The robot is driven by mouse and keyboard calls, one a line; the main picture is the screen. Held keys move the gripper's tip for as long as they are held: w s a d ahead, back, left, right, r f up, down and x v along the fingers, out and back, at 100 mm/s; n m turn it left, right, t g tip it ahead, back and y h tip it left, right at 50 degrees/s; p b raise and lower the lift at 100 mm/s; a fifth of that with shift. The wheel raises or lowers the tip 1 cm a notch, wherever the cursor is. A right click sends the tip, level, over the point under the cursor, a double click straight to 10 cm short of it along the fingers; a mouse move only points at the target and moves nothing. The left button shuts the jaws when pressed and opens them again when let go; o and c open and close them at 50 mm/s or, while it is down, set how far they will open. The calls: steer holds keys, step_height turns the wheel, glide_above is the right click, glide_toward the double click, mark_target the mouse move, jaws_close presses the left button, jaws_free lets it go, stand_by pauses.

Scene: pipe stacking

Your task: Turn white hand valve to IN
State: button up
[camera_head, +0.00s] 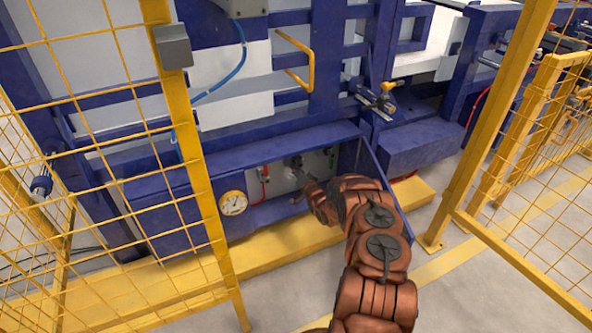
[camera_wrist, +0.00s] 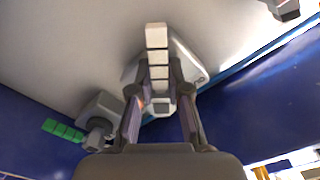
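The white hand valve shows in the wrist view as a white segmented handle (camera_wrist: 157,38) on a grey body mounted on a light panel. The handle points up in the picture. My gripper (camera_wrist: 157,88) has its two dark fingers on either side of the handle's lower part, with narrow gaps visible, so it looks open; contact cannot be told. In the head view my gripper (camera_head: 307,184) reaches into the blue-framed recess, at the light valve panel, and the white handle cannot be made out there. The IN marking is not readable.
A green-handled valve (camera_wrist: 63,130) sits left of my gripper in the wrist view. In the head view, a red fitting (camera_head: 264,174) and a round gauge (camera_head: 233,203) are left of my gripper. A blue door (camera_head: 377,170) stands open to the right. Yellow fence posts (camera_head: 190,130) flank the space.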

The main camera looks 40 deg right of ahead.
steer(key=o, duration=0.4)
steer(key=shift+r, duration=0.1)
steer(key=shift+s, duration=0.1)
steer(key=shift+s+a, duration=0.35)
steer(key=shift+s, duration=1.6)
steer(key=shift+s+a, duration=0.3)
steer(key=shift+s, duration=1.65)
steer(key=shift+s+a, duration=0.35)
steer(key=shift+s, duration=1.6)
